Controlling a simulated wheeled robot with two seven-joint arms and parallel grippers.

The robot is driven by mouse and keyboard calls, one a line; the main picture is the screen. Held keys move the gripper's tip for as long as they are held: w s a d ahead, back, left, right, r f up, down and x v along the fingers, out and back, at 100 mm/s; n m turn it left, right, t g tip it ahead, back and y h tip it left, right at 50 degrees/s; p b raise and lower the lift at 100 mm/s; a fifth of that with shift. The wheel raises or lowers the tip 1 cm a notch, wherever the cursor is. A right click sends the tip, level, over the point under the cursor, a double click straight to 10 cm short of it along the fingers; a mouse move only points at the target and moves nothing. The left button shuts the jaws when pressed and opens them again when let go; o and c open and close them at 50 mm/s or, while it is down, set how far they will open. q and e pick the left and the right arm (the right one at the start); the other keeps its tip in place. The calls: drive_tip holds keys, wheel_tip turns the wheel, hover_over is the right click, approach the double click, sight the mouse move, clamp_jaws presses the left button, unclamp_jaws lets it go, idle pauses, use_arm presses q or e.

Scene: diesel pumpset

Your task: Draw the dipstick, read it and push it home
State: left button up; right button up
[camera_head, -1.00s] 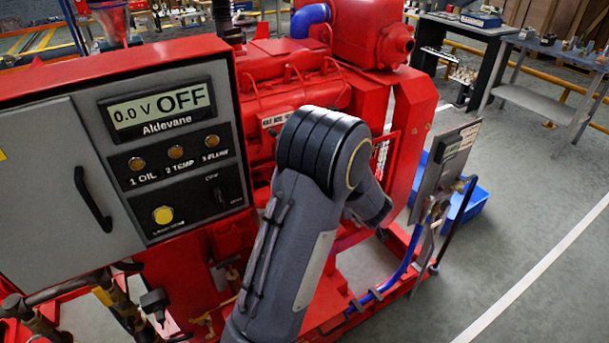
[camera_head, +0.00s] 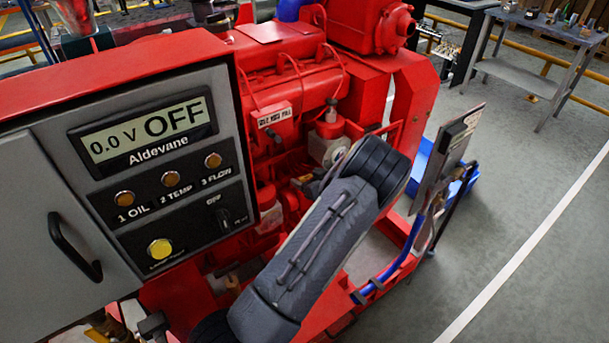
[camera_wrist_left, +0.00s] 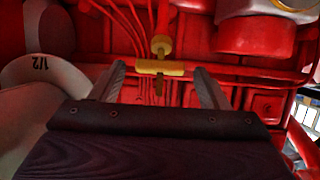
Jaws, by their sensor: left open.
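A yellow T-shaped handle (camera_wrist_left: 174,68), which looks like the dipstick's grip, shows in the left wrist view. It stands in front of the red engine, with a round yellow knob just above its bar. My left gripper (camera_wrist_left: 160,74) is open. Its two fingers lie apart to the left and right of the handle, and I see no contact. In the head view my left arm covers the area in front of the engine, and I cannot make out the fingers or the handle there. My right gripper is not in view.
The red engine (camera_head: 300,85) stands behind the control panel (camera_head: 150,150), which reads 0.0 V OFF. A pale round part marked 1/2 (camera_wrist_left: 45,75) is left of my fingers. A board (camera_head: 445,150) and blue crate (camera_head: 420,170) stand right.

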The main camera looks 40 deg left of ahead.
use_arm(q)
drive_tip(key=shift+x, duration=0.95)
drive_tip(key=c, duration=1.4)
drive_tip(key=d+r+p, duration=0.2)
drive_tip(key=r, duration=0.1)
drive_tip(key=s+d+r+p, duration=0.1)
drive_tip(key=d+r+p, duration=0.3)
drive_tip(key=r, duration=0.1)
drive_tip(key=shift+s+d+r, duration=0.2)
drive_tip(key=shift+s+r, duration=0.1)
drive_tip(key=shift+s, duration=0.1)
drive_tip(key=o, duration=1.4)
